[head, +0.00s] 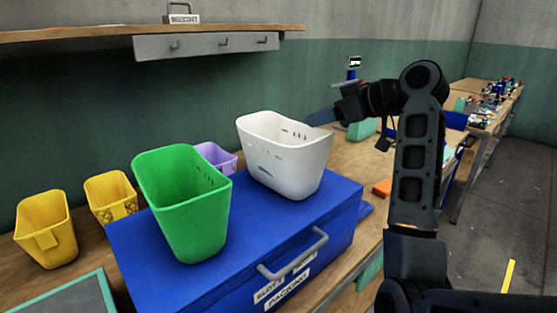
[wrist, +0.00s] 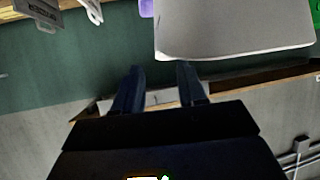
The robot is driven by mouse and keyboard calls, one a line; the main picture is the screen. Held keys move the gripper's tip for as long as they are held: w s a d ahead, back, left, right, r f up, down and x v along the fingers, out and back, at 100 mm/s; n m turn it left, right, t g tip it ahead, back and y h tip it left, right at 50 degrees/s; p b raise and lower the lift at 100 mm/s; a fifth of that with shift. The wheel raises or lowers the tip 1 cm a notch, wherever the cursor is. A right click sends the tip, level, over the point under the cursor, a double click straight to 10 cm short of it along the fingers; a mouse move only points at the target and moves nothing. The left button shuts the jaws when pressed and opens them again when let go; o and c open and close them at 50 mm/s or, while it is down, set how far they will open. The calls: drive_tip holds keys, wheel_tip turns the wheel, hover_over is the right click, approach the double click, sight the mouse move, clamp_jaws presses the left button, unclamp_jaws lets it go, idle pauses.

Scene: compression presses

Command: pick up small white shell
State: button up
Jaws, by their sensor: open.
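The small white shell (head: 284,155) is an open, tub-like container with slots in its walls. It stands upright on the blue case (head: 130,250). In the wrist view its white wall (wrist: 235,35) fills the upper right. My gripper (head: 318,114) is open and empty, just right of the shell's rim in the head view. In the wrist view the two blue fingers (wrist: 160,78) point up the picture, with the shell beyond and to the right of the tips. I see clear space between the fingers. The shell's inside bottom is hidden.
A green container (head: 185,200) stands on the case left of the shell. A purple bin (head: 215,157) and yellow bins (head: 45,228) (head: 111,195) stand behind and left. An orange block (head: 382,188) lies right of the case. A wooden shelf (head: 90,40) hangs above.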

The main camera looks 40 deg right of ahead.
drive_tip(key=shift+p+x, duration=0.55)
drive_tip(key=shift+x, duration=2.15)
drive_tip(key=shift+s+a+f, duration=0.1)
clamp_jaws()
